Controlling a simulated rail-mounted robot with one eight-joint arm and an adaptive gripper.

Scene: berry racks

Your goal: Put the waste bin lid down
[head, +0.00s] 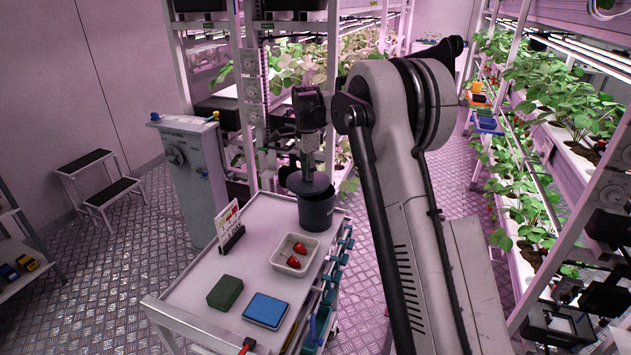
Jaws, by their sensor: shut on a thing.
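The waste bin (316,214) is a dark round bucket at the far right corner of the white cart. The dark round lid (308,184) is over the bin's mouth and looks slightly tilted, with its left edge out past the rim. I cannot tell whether it touches the rim. My gripper (307,172) points down from above and is shut on the lid near its middle. The fingertips and the grip point are small and partly hidden in this view.
On the cart (205,297) are a white tray (295,255) with red berries, a blue box (266,310), a green block (225,292) and a sign in a stand (230,228). A grey cabinet (190,175) stands behind left. Plant racks (580,180) line the right.

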